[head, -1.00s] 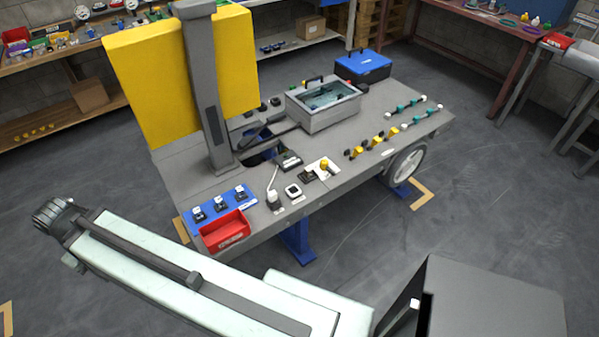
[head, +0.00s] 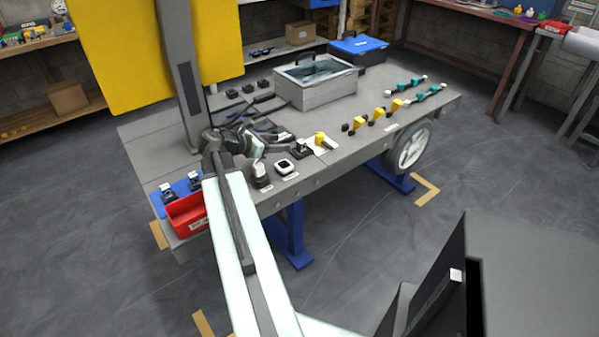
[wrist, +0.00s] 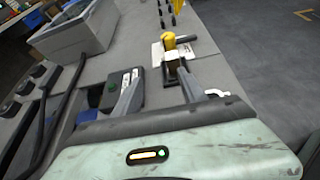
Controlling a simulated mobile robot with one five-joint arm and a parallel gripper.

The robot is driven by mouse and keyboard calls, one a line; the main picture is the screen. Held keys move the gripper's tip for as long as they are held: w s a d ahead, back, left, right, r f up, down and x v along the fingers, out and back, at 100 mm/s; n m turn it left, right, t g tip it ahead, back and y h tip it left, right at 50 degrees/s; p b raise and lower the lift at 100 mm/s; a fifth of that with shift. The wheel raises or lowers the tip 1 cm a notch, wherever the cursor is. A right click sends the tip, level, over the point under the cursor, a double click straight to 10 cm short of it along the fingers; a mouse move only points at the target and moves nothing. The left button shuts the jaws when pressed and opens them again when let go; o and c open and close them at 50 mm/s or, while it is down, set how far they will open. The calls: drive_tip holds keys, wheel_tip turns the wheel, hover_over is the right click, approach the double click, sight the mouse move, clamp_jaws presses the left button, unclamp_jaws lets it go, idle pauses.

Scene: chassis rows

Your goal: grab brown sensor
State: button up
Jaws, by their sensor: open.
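A small brown sensor (head: 302,145), dark at its base, sits on the workbench near the front edge, beside a yellow-topped part on a white plate. In the wrist view the brown sensor (wrist: 173,68) shows just past the fingertips, below the yellow knob and partly covered by the right finger. My gripper (head: 266,140) is over the bench, left of the sensor in the head view. In the wrist view my gripper (wrist: 160,72) is open with nothing held, its fingers pointing towards the sensor. Whether a finger touches it, I cannot tell.
A black device with a green dot (wrist: 112,88) lies by the left finger. A black-and-white part (head: 285,167) stands near the front edge. A grey bin (head: 318,92) is behind; a red tray (head: 187,214) is at left. A grey post (head: 180,80) rises close to my arm.

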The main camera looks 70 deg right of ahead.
sight(307, 149)
drive_tip(key=shift+g, duration=0.5)
drive_tip(key=s, duration=0.1)
drive_tip(key=s+d, duration=0.2)
drive_tip(key=shift+s+f, duration=0.35)
drive_tip(key=shift+s, duration=0.05)
drive_tip(key=b+x, duration=0.3)
drive_tip(key=x, duration=0.4)
drive_tip(key=shift+s+d+f, duration=0.15)
drive_tip(key=shift+s+d, duration=0.05)
drive_tip(key=shift+d, duration=0.15)
clamp_jaws()
